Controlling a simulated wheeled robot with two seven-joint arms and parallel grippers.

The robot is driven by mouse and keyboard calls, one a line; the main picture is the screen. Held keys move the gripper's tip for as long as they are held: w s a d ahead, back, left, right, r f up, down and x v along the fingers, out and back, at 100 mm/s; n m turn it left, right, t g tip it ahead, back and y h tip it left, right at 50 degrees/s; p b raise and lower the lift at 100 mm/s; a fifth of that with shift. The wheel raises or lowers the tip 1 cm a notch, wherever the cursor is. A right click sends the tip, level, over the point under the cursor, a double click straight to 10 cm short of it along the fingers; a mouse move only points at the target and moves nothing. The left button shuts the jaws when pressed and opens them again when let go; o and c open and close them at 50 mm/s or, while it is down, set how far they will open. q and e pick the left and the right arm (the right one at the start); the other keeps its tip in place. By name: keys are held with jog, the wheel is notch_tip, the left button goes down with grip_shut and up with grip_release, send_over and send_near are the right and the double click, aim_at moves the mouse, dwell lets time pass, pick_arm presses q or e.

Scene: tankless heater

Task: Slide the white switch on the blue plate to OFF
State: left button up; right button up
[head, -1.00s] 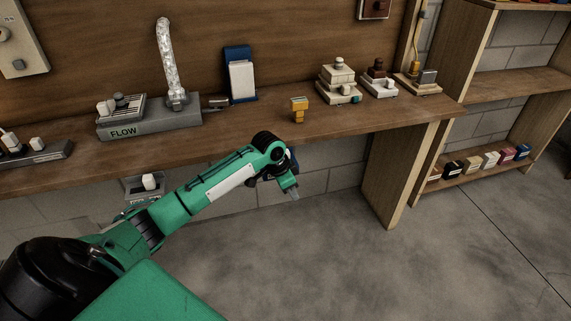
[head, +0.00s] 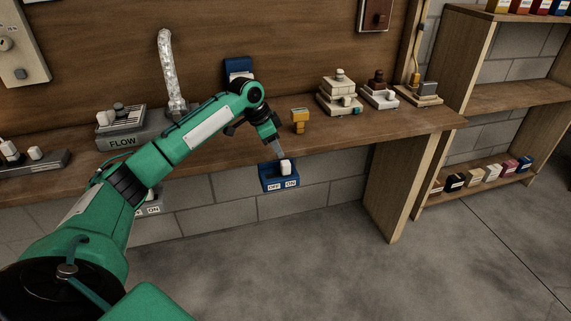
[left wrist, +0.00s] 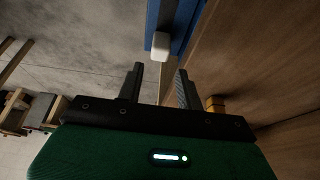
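The blue plate (head: 266,177) hangs below the front edge of the workbench in the head view, with OFF printed at left and ON at right. Its white switch (head: 286,167) sits at the right, above ON. My left gripper (head: 279,152) points down just above the switch. In the left wrist view the left gripper (left wrist: 158,72) has its two dark fingers apart with nothing between them. The white switch (left wrist: 160,46) is just beyond the fingertips there, on the blue plate (left wrist: 154,16). My right gripper is not in view.
A grey FLOW box (head: 122,142) stands at left, partly hidden by my arm. A second OFF/ON plate (head: 153,209) is mostly behind my arm. The floor in front is clear.

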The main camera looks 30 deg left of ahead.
aim_at(285, 162)
pick_arm(q)
jog(key=x, duration=0.8)
jog(key=shift+c, duration=0.5)
jog(key=shift+a, duration=0.1)
grip_shut()
